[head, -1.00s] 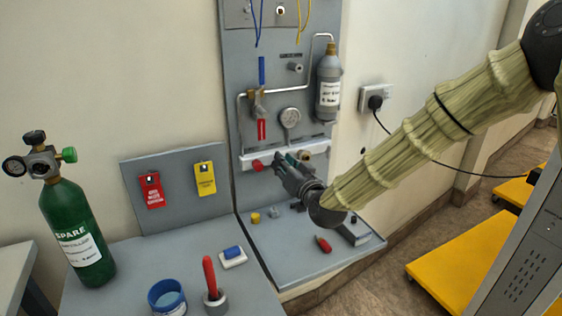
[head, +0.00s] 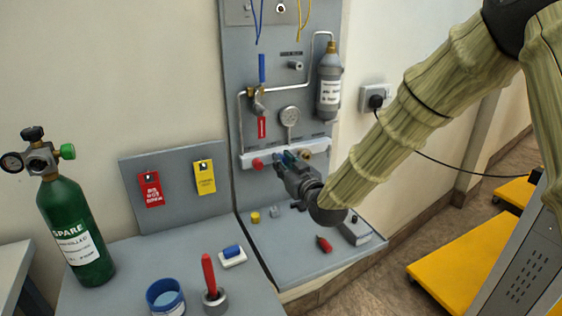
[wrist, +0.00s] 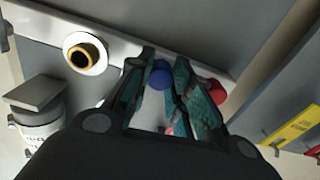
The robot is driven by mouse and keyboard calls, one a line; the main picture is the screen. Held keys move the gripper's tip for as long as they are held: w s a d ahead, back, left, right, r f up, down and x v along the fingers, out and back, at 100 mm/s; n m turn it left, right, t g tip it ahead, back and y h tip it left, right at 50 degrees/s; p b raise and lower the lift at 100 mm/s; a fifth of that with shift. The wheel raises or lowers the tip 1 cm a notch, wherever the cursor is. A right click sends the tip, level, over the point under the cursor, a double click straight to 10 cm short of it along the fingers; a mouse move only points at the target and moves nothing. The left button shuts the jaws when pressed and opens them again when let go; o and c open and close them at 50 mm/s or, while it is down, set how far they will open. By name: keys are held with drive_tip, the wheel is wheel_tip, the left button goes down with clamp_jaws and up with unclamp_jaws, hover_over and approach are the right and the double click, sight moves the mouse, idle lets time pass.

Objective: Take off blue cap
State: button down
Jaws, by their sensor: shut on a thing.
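The blue cap (wrist: 160,76) shows between my fingertips in the wrist view, in front of the white manifold bar (wrist: 118,42). My gripper (wrist: 163,82) is shut on it, with green finger pads on both sides. In the head view my gripper (head: 287,162) is at the bar (head: 285,152), and a bit of blue shows at its tips. I cannot tell whether the cap still touches its port.
A red cap (head: 257,164) sits on the bar left of my gripper, and a brass-ringed port (head: 305,154) to the right. Below, the bench holds a yellow cap (head: 255,217) and a red-and-black item (head: 324,244). A green cylinder (head: 78,235) stands at left.

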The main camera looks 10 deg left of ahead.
drive_tip(key=shift+f+n, duration=0.2)
drive_tip(key=shift+n, duration=0.7)
drive_tip(key=shift+n+b, duration=0.4)
drive_tip(key=shift+n, duration=0.2)
drive_tip(key=c, duration=1.3)
unclamp_jaws()
drive_tip(key=shift+r, duration=0.1)
drive_tip(key=s+d+m+p, duration=0.1)
drive_tip(key=s+m, duration=0.1)
drive_tip(key=shift+d+r+m, duration=0.1)
drive_tip(key=shift+d+m, duration=0.2)
drive_tip(key=shift+d, duration=0.05)
drive_tip(key=shift+a+m, duration=0.1)
drive_tip(key=shift+m, duration=0.4)
